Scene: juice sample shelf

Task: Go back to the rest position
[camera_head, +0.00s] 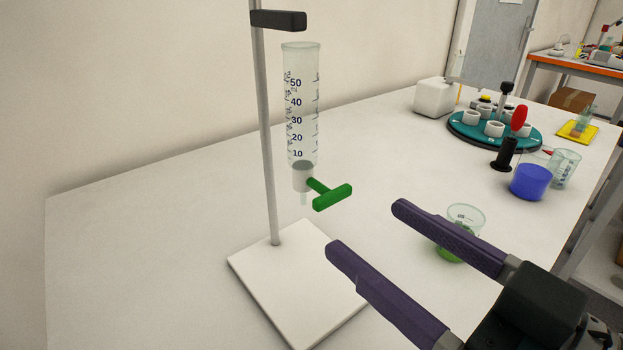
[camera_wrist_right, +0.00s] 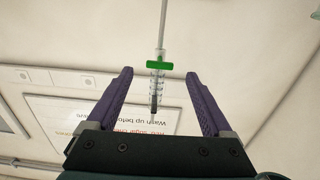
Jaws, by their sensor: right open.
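My right gripper (camera_head: 365,228) comes in from the lower right in the head view. Its two purple fingers are apart with nothing between them. In the right wrist view the open fingers (camera_wrist_right: 158,85) frame the burette from below, with its green stopcock handle (camera_wrist_right: 160,65) beyond them. The burette (camera_head: 300,115) is clear, has number marks, and hangs upright at the stand (camera_head: 268,150). Its green handle (camera_head: 333,196) is to the upper left of my fingertips and apart from them. My left gripper is not in view.
A beaker with green liquid (camera_head: 460,230) stands behind my right fingers, partly hidden. The table's left part is clear.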

